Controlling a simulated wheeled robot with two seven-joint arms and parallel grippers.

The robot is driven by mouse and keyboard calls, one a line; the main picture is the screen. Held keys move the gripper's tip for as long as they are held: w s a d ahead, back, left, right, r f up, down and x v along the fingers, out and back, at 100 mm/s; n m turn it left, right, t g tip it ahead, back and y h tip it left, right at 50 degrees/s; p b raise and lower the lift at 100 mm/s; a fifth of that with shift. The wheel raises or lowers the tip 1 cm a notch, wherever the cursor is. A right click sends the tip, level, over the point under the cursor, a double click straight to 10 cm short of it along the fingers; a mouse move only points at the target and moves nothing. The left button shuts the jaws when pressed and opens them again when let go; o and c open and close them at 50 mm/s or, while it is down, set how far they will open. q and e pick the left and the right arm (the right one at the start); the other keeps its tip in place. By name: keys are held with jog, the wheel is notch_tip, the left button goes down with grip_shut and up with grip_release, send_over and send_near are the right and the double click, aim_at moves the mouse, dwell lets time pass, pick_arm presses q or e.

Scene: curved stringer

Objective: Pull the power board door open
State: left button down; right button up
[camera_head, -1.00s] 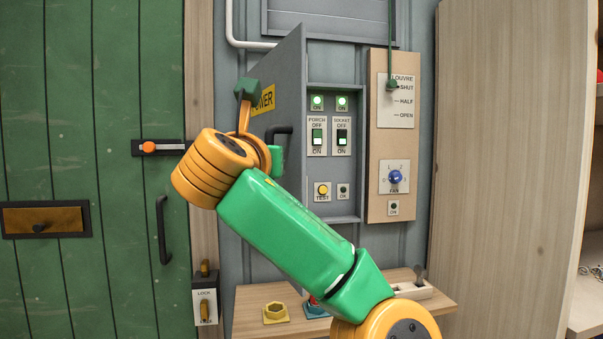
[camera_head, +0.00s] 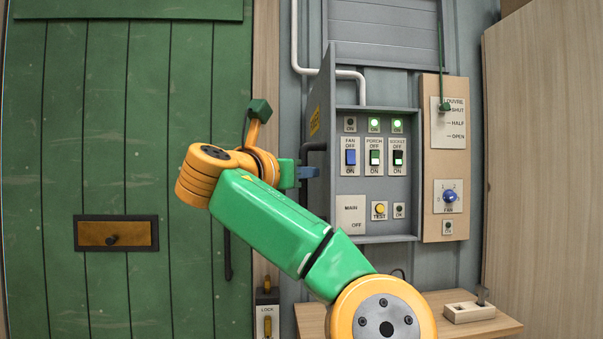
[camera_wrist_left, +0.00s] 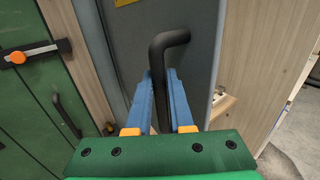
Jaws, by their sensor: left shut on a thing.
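The grey power board door (camera_head: 322,120) stands swung open on its left side, about edge-on in the head view. Its dark handle (camera_head: 314,147) shows on the outer face, and also in the left wrist view (camera_wrist_left: 168,41). My left gripper (camera_head: 308,173) is at the handle; in the wrist view its blue fingers (camera_wrist_left: 165,85) are shut around the handle's bar. The open power board (camera_head: 386,209) shows a blue fan switch, porch and socket switches, a yellow test button and a MAIN plate. My right gripper is out of view.
A wooden panel (camera_head: 434,180) with a louvre lever and blue fan knob is right of the board. A wooden shelf (camera_head: 480,327) is below. A green door (camera_head: 150,180) stands left and a wooden cabinet wall (camera_head: 545,180) right.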

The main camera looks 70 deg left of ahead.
pick_arm(q)
jog(key=shift+r, duration=0.15)
jog(key=c, duration=1.1)
grip_release()
jog(key=o, duration=0.3)
jog(key=shift+w+a, duration=0.1)
jog(key=shift+a+f, duration=0.15)
jog(key=shift+f, duration=0.05)
jog(key=b+v, duration=0.2)
jog(key=v, duration=0.5)
